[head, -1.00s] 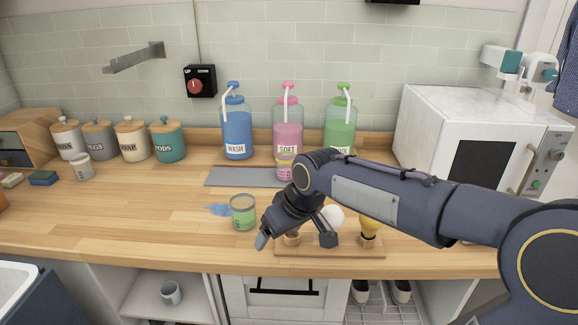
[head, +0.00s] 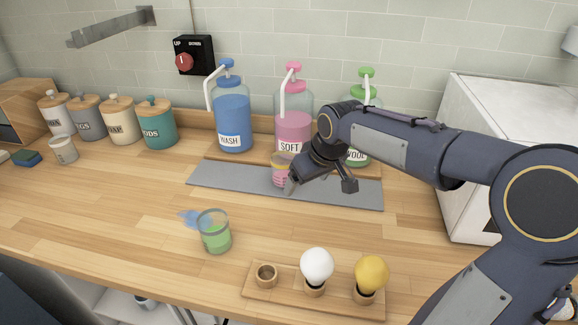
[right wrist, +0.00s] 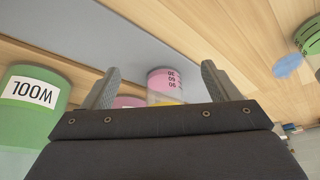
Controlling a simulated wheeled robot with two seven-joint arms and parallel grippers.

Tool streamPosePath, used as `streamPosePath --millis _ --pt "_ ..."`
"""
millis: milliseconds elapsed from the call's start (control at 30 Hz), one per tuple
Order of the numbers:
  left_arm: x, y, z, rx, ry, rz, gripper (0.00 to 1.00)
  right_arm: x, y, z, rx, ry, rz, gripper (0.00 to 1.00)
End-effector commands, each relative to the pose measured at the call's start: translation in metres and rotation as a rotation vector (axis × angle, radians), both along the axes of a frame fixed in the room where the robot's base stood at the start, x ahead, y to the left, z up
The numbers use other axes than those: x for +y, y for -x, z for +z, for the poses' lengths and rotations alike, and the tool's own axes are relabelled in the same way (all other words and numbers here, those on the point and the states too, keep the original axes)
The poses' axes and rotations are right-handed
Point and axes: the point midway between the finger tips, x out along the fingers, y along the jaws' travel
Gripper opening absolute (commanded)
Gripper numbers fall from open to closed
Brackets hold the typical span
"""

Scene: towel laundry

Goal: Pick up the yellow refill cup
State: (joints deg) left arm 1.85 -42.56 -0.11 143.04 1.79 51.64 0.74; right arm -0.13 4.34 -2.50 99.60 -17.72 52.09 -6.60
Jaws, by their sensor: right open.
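A small clear cup with a yellow upper band and pink contents (head: 279,174) stands on the grey mat (head: 230,182), in front of the SOFT bottle (head: 293,125). My right gripper (head: 290,184) is beside the cup and partly covers its right side. In the right wrist view my right gripper (right wrist: 160,82) is open, with the cup (right wrist: 163,80) showing between its two fingers, upside down in that view. The lower part of the cup's yellow band is cut off there by the gripper body. My left gripper is not in view.
The WASH bottle (head: 232,122) and the WOOL bottle (head: 362,155) stand beside the SOFT bottle. A glass with green contents (head: 214,234) stands nearer, by a blue spill (head: 189,217).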

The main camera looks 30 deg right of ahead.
Motion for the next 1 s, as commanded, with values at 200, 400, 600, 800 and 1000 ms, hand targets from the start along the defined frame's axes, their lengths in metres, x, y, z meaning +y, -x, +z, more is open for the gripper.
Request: streamPosePath --millis 200,400,600,800,1000 --pt "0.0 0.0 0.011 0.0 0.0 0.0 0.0 0.007 -0.045 0.001 0.002 0.0 0.002 0.82" --pt "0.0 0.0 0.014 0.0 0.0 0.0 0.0 0.01 -0.065 0.001 0.001 -0.001 0.0 0.82" --pt "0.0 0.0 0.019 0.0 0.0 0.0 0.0 0.012 -0.084 0.001 0.002 -0.001 0.0 0.82" --pt "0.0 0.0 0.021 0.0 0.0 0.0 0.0 0.015 -0.106 -0.018 0.005 -0.001 -0.001 0.82" --pt "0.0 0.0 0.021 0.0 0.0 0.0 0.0 0.015 -0.11 -0.028 0.0 0.0 -0.001 0.82"
